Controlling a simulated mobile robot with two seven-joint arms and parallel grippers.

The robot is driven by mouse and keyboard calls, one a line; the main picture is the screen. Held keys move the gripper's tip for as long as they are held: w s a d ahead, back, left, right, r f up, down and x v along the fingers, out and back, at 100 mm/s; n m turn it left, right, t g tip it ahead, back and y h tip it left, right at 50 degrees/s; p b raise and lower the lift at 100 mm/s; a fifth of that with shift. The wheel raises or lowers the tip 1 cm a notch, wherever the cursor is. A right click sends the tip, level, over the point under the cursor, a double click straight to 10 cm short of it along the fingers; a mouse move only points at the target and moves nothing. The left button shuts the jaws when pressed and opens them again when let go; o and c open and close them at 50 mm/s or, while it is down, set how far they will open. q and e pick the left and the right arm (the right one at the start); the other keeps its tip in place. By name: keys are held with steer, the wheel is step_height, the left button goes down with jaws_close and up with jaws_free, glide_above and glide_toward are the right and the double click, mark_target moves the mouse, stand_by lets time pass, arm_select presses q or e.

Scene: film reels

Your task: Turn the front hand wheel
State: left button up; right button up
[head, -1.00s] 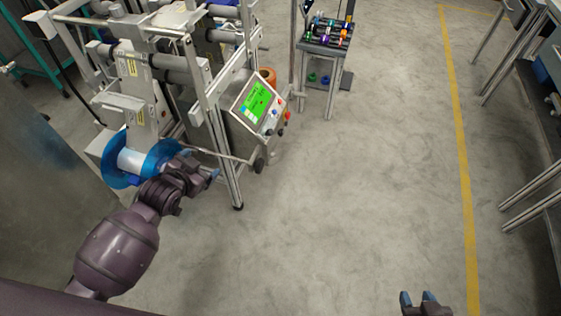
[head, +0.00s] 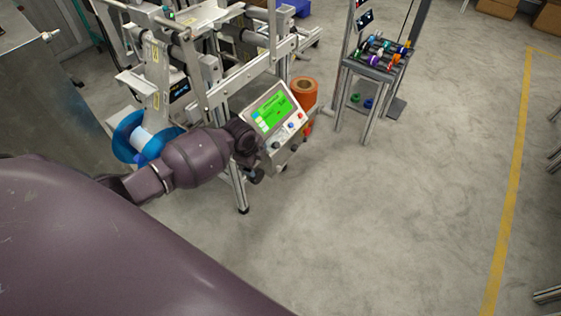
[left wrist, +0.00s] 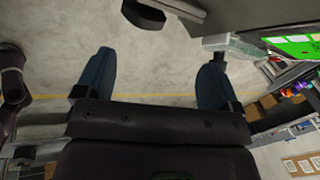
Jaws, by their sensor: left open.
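A dark knob-like part (head: 255,176), which looks like the front hand wheel, shows below the control panel in the head view, partly behind my left arm. My left gripper shows in the left wrist view (left wrist: 156,72), open with two blue fingers apart and nothing between them. A dark grey part (left wrist: 145,14) stands beyond the fingers at the top of that view, apart from them; I cannot tell whether it is the wheel.
The control panel (head: 272,112) with a green screen sits on the machine frame (head: 190,75). A blue reel (head: 130,136) is left of my arm. An orange roll (head: 303,90) stands behind the panel, and a rack of colored spools (head: 375,60) is farther back.

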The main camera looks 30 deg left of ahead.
mark_target(259, 177)
arm_select(q)
steer(key=m, duration=0.1)
steer(key=s+m+g, duration=0.1)
steer(key=shift+s+f+m, duration=0.2)
steer(key=shift+f+m, duration=0.05)
steer(key=shift+m, duration=0.05)
steer(key=shift+f, duration=0.5)
steer(key=b+x, duration=0.3)
steer(key=x, duration=0.6)
steer(key=shift+s+b, duration=0.1)
steer(key=shift+b, duration=0.3)
steer(key=shift+w+f, duration=0.25)
steer(key=shift+f, duration=0.2)
arm_select(e)
steer(key=f, duration=0.3)
steer(key=shift+s+f+g, duration=0.2)
steer(key=shift+f+g, duration=0.1)
